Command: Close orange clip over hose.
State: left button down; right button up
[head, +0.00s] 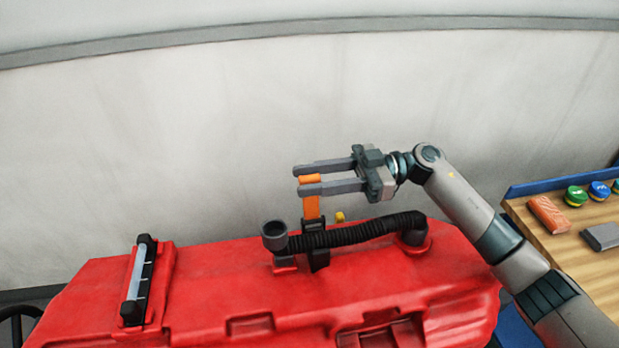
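The orange clip (311,207) stands upright from a black bracket on top of the red tank (220,275). The black ribbed hose (352,233) runs across the tank top through the bracket, from a grey cup-shaped open end (274,235) at left to a dark elbow (411,228) at right. My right gripper (298,179) reaches in from the right with its two fingers apart. The fingers are level with the clip's top, and the nearer finger crosses in front of it. I cannot tell whether they touch it. My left gripper is out of view.
A black-and-grey latch or handle (138,280) sits on the tank's left part. A small yellow knob (340,216) is behind the hose. At right, a wooden table (575,250) holds an orange block (548,214), a grey block (602,236) and round lids. A pale wall stands behind.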

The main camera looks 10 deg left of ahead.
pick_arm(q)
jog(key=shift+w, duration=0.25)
pick_arm(e)
jog(key=shift+s+a, duration=0.1)
jog(key=shift+a, duration=0.15)
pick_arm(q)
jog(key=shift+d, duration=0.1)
pick_arm(e)
jog(key=shift+c, duration=0.4)
grip_shut()
